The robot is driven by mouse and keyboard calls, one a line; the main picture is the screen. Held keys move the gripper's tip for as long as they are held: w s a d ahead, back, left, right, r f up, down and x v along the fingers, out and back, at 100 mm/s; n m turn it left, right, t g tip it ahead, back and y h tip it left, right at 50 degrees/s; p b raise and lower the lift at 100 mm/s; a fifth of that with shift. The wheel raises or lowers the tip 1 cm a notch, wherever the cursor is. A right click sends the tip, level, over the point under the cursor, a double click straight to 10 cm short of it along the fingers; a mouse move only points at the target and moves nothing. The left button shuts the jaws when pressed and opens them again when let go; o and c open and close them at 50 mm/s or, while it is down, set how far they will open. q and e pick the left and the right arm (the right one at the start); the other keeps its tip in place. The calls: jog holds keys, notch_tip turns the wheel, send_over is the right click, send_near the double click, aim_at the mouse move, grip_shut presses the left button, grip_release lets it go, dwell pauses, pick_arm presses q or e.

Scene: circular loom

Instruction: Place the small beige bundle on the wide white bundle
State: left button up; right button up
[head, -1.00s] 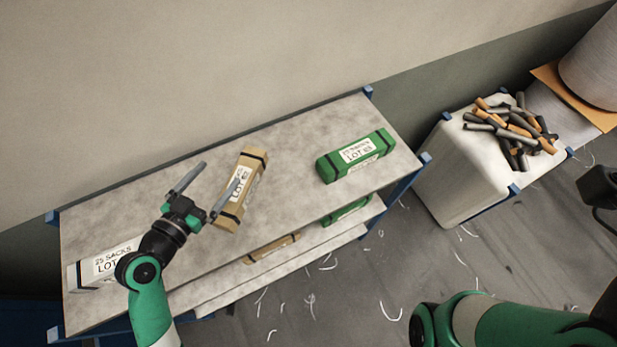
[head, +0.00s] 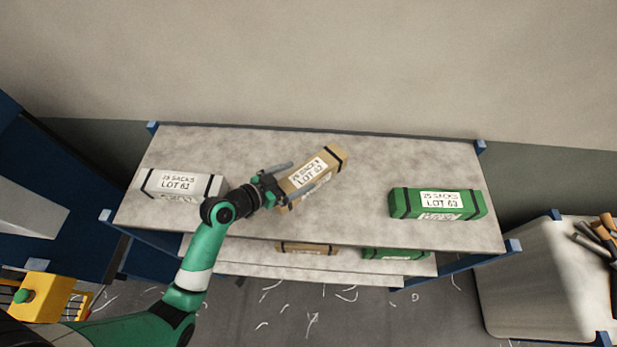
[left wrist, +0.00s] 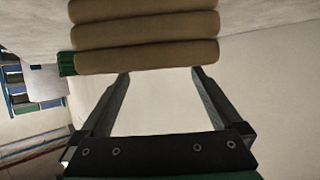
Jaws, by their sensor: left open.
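The small beige bundle (head: 330,160) with dark straps and a "LOT 62" label lies at an angle on the middle of the grey shelf top. The wide white bundle (head: 212,188), labelled "LOT 61", lies at the left end of the same top. My left gripper (head: 311,170) is open at the near left end of the beige bundle, its fingers appearing on either side in the head view. In the left wrist view, the beige bundle's stacked rolls (left wrist: 147,28) are just beyond the open fingertips (left wrist: 161,72). My right gripper is out of view.
A green bundle (head: 398,205) lies at the right on the shelf top. Beige (head: 306,248) and green (head: 395,254) bundles lie on the lower shelf. A yellow box (head: 40,297) with a green button is at lower left. The back of the top (head: 400,155) is clear.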

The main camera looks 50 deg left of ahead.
aim_at(306, 174)
pick_arm(q)
jog(key=x, duration=0.5)
jog(key=shift+d+f, duration=0.1)
jog(key=shift+f, duration=0.25)
grip_shut()
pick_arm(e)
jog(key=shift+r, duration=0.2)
pick_arm(q)
jog(key=shift+r+p, duration=0.15)
jog(key=shift+p, duration=0.15)
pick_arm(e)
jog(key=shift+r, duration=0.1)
